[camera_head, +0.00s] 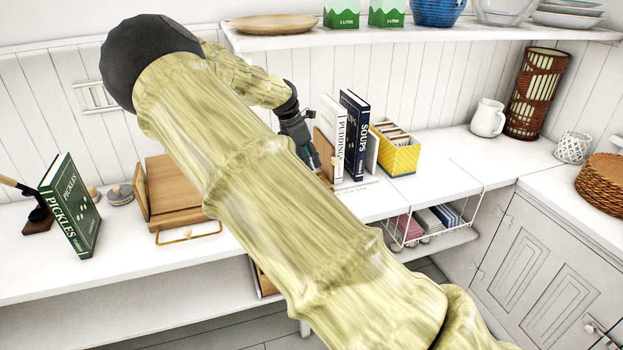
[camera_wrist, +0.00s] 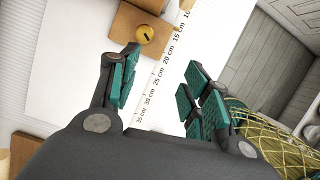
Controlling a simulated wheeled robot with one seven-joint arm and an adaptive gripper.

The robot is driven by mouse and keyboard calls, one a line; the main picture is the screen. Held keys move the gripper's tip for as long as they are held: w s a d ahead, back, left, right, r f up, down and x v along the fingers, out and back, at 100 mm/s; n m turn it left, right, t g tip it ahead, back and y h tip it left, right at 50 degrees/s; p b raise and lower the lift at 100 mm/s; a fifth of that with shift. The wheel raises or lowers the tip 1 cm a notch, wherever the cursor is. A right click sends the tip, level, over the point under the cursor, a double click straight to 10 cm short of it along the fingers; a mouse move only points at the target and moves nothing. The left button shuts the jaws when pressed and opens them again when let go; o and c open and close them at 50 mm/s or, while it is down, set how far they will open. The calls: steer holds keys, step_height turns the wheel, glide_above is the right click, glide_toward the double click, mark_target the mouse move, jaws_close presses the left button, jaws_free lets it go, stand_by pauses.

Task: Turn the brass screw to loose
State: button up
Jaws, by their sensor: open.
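The brass screw (camera_wrist: 145,34) shows in the wrist view as a small round brass head with a dark mark on it. It sits on a brown wooden block (camera_wrist: 128,24) near the top of that view. My gripper (camera_wrist: 162,68) is open and empty, with its teal-padded fingers spread apart. The screw lies beyond the left finger's tip and looks apart from it. In the head view my gripper (camera_head: 316,162) is beside a wooden piece (camera_head: 324,150) left of the white book. The screw cannot be made out there; my arm hides much of the counter.
A centimetre scale (camera_wrist: 158,85) runs along the white surface. White (camera_head: 331,127) and dark blue (camera_head: 354,135) books stand right of my gripper, then a yellow card box (camera_head: 401,158). A wooden stand (camera_head: 170,195) and green book (camera_head: 70,207) are left. A shelf (camera_head: 420,36) overhangs behind.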

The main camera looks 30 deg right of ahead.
steer(key=shift+n+h, duration=0.3)
steer(key=shift+h, duration=0.1)
steer(key=d+f, duration=0.1)
steer(key=f, duration=0.1)
steer(key=w+d+f, duration=0.1)
steer(key=d+f, duration=0.1)
steer(key=f, duration=0.1)
steer(key=w+d+f+p, duration=0.1)
steer(key=f, duration=0.1)
steer(key=shift+w+d+f, duration=0.25)
steer(key=shift+d+f, duration=0.05)
steer(key=shift+d, duration=0.05)
steer(key=shift+c, duration=0.4)
steer(key=c, duration=0.9)
